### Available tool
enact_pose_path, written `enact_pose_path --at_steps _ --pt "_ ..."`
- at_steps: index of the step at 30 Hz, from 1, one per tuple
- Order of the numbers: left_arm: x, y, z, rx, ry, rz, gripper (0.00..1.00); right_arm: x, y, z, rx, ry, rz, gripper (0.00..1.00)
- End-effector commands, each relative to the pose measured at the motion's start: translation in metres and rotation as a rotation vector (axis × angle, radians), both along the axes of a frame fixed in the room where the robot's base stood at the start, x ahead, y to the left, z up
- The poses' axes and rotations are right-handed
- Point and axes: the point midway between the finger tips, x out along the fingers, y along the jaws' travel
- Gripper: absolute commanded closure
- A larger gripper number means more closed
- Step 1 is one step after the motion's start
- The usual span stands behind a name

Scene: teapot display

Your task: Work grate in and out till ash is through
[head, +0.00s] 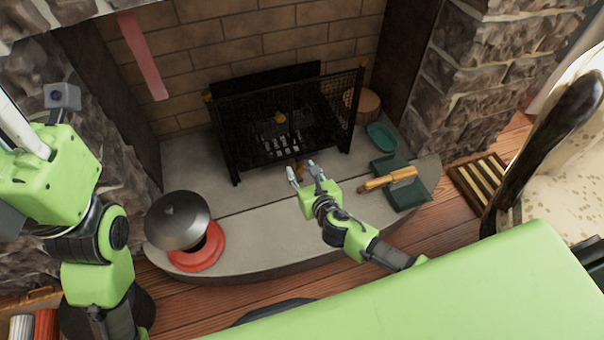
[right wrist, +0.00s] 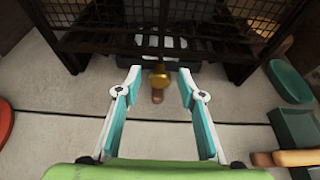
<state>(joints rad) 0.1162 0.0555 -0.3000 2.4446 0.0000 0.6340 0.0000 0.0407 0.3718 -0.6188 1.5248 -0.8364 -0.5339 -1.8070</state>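The black grate (head: 240,150) stands in the brick fireplace, with mesh sides and pale lumps (head: 285,143) inside. In the right wrist view, its dark bars (right wrist: 215,50) cross the top. A brass knob (right wrist: 159,79) with a short brown grip (right wrist: 157,96) sticks out low at its front. My right gripper (head: 304,171) is open just in front of the grate. In the right wrist view, its fingertips (right wrist: 160,84) stand apart on either side of the knob, with gaps showing. My left gripper (head: 25,130) is at the left edge, partly cut off; its opening is unclear.
On the right are a green dish (head: 382,137), a green tray (head: 412,195) with a wooden-handled tool (head: 388,179), and a log (head: 365,103). A chair (head: 555,120) stands far right.

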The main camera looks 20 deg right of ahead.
Motion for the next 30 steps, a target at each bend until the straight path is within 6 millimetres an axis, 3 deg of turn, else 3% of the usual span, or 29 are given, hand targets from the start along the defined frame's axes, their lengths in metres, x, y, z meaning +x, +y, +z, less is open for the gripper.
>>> enact_pose_path --at_steps 10,14,15,20,30 --pt "-0.001 0.0 0.002 0.001 -0.007 0.001 0.6 0.004 0.0 -0.001 0.001 0.001 0.0 0.64" --pt "-0.001 0.0 0.002 0.001 -0.007 0.001 0.6 0.004 0.0 -0.001 0.001 0.001 0.0 0.97" --pt "-0.001 0.0 0.002 0.001 -0.007 0.001 0.6 0.004 0.0 -0.001 0.001 0.001 0.0 1.0" --pt "-0.001 0.0 0.002 0.001 -0.008 -0.001 0.6 0.006 0.0 -0.001 0.0 0.0 0.0 1.0" --pt "0.0 0.001 -0.001 -0.005 0.008 -0.002 0.6 0.047 0.002 0.0 0.0 -0.001 0.001 1.0"
